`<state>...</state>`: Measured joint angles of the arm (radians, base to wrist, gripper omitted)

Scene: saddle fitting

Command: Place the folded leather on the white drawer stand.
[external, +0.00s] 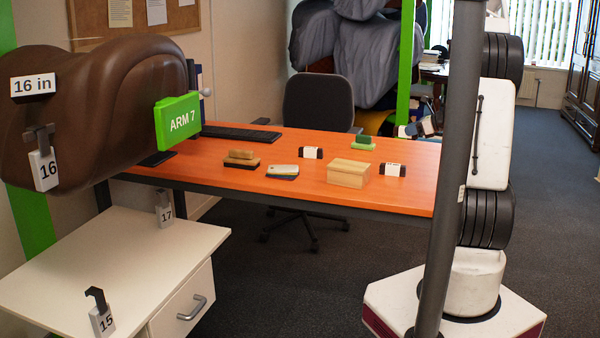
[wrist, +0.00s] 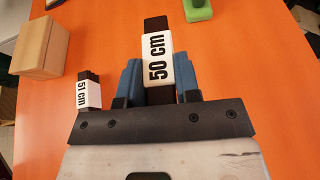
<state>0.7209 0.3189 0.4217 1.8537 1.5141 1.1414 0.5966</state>
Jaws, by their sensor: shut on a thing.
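The folded leather (wrist: 152,24) is a dark brown strip with a white "50 cm" label. My gripper (wrist: 160,82), with blue fingers, is shut on it in the wrist view, one finger on each side. In the external view a small blue and white shape beside the grey pole, over the table's far right, looks like my gripper (external: 425,127) with the labelled leather. The white drawer stand (external: 110,255) is at the lower left of the external view, far from the gripper, with a grey drawer handle. Numbered clips 15 (external: 101,315) and 17 (external: 164,210) stand on its top.
On the orange table (external: 235,150) are a wooden box (external: 348,172), a green block (external: 364,143) and labelled dark pieces, one reading "51 cm" (wrist: 89,92). A brown saddle (external: 110,100) overhangs the stand's back. The stand's middle is clear. A grey pole (external: 450,150) rises at right.

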